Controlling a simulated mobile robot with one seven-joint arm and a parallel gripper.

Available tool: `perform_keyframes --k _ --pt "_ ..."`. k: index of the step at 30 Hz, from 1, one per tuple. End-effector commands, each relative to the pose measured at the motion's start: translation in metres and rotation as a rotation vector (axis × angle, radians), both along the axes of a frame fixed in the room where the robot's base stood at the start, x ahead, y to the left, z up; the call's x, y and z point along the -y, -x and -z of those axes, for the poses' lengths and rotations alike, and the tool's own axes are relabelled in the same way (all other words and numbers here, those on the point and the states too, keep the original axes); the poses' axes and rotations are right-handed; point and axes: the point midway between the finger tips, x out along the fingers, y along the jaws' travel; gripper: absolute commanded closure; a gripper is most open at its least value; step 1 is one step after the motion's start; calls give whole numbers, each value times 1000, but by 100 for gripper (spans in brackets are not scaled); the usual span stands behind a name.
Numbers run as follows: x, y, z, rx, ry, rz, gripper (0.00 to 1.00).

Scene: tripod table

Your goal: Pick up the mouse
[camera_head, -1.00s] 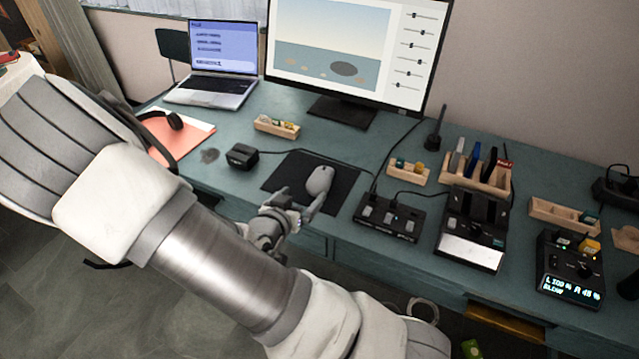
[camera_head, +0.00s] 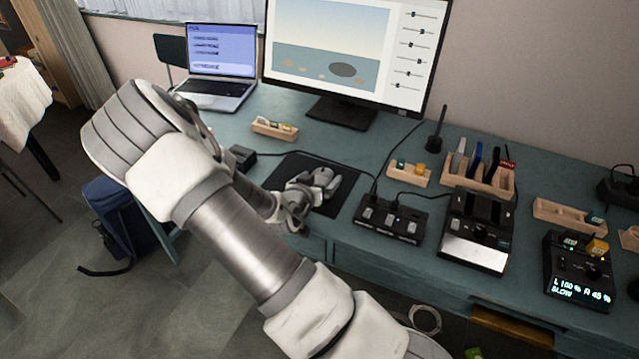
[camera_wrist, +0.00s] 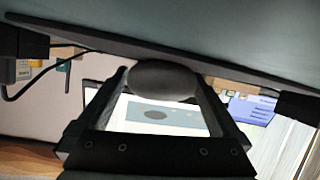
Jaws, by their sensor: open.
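The grey mouse (camera_head: 322,177) lies on the black mouse pad (camera_head: 347,185) in the head view, partly hidden by my gripper. My gripper (camera_head: 312,186) is over the pad's front part, with its fingers reaching to the mouse. In the wrist view the picture is upside down. The mouse (camera_wrist: 164,80) shows there as a dark rounded shape between the fingertips of my gripper (camera_wrist: 163,88), which is open with one finger on each side. I cannot tell whether either finger touches the mouse.
A black button box (camera_head: 390,220) stands right of the pad, and a small black box (camera_head: 243,157) stands left of it. The monitor (camera_head: 345,60) and laptop (camera_head: 217,75) are behind. A wooden tray (camera_head: 274,128) lies beyond the pad.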

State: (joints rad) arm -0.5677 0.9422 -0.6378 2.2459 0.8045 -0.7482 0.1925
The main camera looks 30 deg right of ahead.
Motion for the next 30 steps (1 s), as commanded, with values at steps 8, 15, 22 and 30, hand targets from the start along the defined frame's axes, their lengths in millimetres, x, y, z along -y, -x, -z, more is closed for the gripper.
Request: perform_keyframes --k 8,15,22,30 --pt "0 0 0 0 0 0 16" --pt "0 0 -1 0 0 -1 59" --pt "0 0 -1 1 0 -1 81" --pt "0 -1 -7 2 0 -1 82"
